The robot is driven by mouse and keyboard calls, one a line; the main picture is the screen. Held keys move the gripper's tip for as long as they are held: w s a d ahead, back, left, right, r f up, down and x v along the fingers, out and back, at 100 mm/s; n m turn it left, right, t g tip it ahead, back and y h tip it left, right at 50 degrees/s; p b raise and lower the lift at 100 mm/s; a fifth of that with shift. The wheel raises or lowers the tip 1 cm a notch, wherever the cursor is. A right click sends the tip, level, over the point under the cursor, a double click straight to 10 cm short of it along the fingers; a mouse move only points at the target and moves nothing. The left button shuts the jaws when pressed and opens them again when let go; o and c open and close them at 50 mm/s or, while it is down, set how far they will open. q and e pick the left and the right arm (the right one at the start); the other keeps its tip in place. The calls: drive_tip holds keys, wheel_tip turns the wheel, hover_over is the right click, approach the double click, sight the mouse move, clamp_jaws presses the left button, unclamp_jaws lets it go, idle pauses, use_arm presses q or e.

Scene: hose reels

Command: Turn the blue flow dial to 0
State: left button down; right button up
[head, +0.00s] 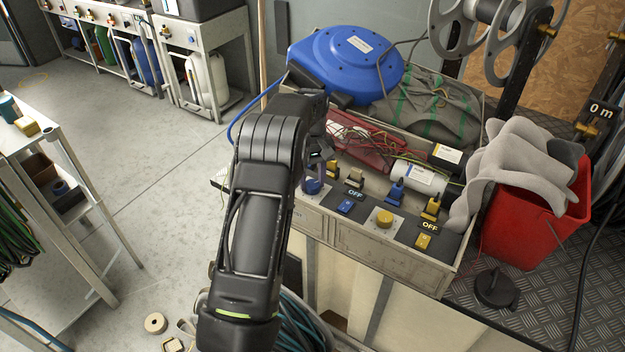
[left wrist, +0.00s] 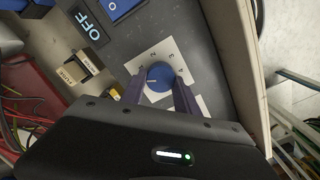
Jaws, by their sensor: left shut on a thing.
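The blue flow dial (left wrist: 159,77) sits on a white scale plate (left wrist: 190,74) on the dark panel. Its pale mark points to the left in the left wrist view; the small digits are hard to read. My left gripper (left wrist: 159,86) is shut on the dial, one finger on each side. In the head view, the dial (head: 312,186) shows partly beside my left gripper (head: 314,172), at the panel's left end. My right gripper is in neither view.
A blue rocker switch (head: 346,206) with an OFF label, a yellow dial (head: 384,218) and a yellow switch (head: 424,241) are right of the blue dial. Wires and a white cylinder (head: 418,178) lie behind. A red bucket (head: 530,222) with grey cloth stands right.

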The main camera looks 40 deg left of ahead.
sight(312, 183)
use_arm(q)
drive_tip(key=n, duration=0.5)
drive_tip(key=shift+r, duration=0.1)
drive_tip(key=shift+n, duration=0.4)
drive_tip(key=c, duration=0.9)
unclamp_jaws()
drive_tip(key=shift+s, duration=0.1)
wheel_tip(312, 183, up, 8)
drive_tip(key=shift+f, duration=0.15)
